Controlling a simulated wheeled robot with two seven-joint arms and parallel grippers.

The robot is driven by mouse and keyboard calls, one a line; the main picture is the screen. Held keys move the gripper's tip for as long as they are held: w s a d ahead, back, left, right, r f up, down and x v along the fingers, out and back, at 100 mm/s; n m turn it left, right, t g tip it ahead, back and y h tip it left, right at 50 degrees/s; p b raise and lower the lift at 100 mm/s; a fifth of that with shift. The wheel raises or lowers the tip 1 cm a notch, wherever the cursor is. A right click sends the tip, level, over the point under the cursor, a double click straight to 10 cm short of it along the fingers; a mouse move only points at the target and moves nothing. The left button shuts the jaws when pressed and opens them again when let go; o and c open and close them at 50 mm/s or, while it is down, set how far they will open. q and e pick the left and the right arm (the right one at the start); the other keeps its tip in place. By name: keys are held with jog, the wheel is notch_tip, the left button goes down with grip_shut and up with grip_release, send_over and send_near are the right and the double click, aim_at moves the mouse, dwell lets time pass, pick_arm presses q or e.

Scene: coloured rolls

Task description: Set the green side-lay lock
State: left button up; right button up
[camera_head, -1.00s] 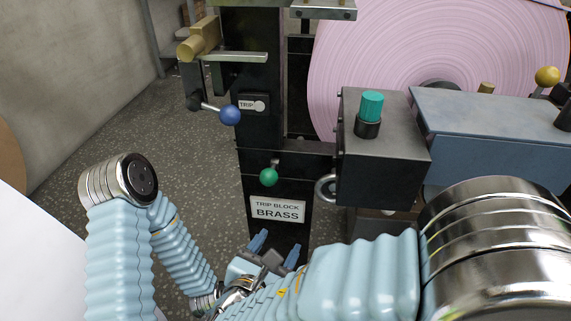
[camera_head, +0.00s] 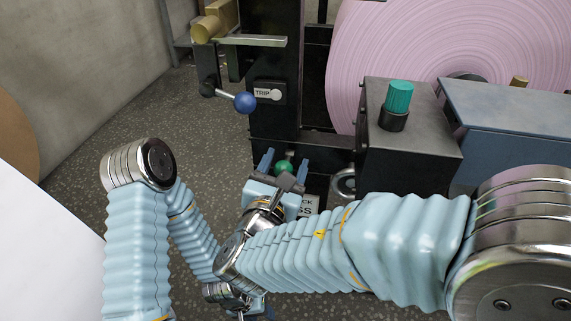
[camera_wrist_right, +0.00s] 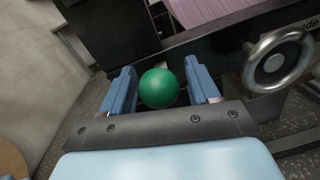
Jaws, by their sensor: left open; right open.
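A green ball knob (camera_head: 284,167) sits on the front of the black machine column. It also shows in the right wrist view (camera_wrist_right: 159,88), between the two blue fingers. My right gripper (camera_head: 286,161) is open with its fingers on either side of the knob; I see no clear contact, and its stem is mostly hidden. A teal-green cylindrical knob (camera_head: 399,97) stands upright on a dark box to the right. My left gripper (camera_head: 258,312) is low at the bottom edge, open, mostly hidden behind my arms and cut off by the frame, far below the green ball.
A blue ball lever (camera_head: 245,103) sticks out beside the TRIP label (camera_head: 267,92). A metal ring handwheel (camera_head: 343,185) is right of the green ball; it also shows in the right wrist view (camera_wrist_right: 278,60). A large pink roll (camera_head: 440,50) is behind. Open floor lies left.

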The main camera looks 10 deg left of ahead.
jog(key=shift+w, duration=0.25)
